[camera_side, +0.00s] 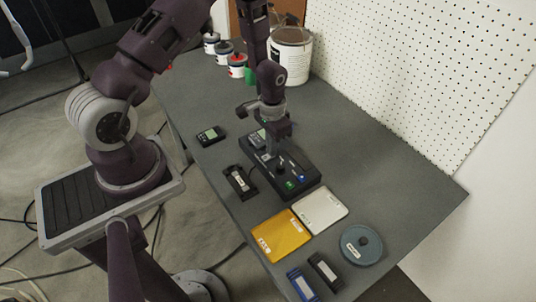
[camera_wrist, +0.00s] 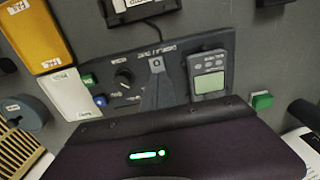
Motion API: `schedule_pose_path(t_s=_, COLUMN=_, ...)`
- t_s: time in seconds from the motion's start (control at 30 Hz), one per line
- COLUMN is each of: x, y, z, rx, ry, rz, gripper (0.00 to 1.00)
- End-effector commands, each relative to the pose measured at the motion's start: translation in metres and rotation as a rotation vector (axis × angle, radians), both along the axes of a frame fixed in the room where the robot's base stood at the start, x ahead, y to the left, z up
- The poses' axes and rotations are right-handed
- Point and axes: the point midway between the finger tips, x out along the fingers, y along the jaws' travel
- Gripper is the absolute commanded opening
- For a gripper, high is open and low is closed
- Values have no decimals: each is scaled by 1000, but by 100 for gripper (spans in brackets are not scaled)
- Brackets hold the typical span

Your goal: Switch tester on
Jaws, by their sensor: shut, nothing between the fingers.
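The tester is a long black box (camera_side: 310,174) on the grey table in the side view. Its panel also shows in the wrist view (camera_wrist: 136,56), with a dark round knob (camera_wrist: 123,77), a green part (camera_wrist: 88,80), a blue button (camera_wrist: 101,101) and a small grey plate marked "O" (camera_wrist: 157,64). A grey handheld meter with a pale screen (camera_wrist: 210,82) sits at the panel's right end. My gripper (camera_side: 271,156) is shut and empty, pointing down over the middle of the tester. Its fingers hide part of the panel; I cannot tell whether they touch it.
A black holder (camera_side: 240,182) and a small black device (camera_side: 210,135) lie left of the tester. A yellow tray (camera_side: 281,238) and a white tray (camera_side: 320,208) lie in front. A round grey-green disc (camera_side: 362,245) is front right. Tubs and a white bucket (camera_side: 290,55) stand behind.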

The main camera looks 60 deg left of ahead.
Motion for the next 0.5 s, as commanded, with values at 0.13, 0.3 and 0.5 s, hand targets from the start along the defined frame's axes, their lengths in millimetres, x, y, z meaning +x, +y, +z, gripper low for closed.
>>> schedule_pose_path(t_s=0.13, x=0, y=0, z=-2, rx=0, ry=1, rz=0, gripper=0)
schedule_pose_path(t_s=0.3, x=0, y=0, z=4, rx=0, ry=-1, rz=0, gripper=0)
schedule_pose_path(t_s=0.5, x=1, y=0, z=25, rx=1, ry=-2, rz=0, gripper=0)
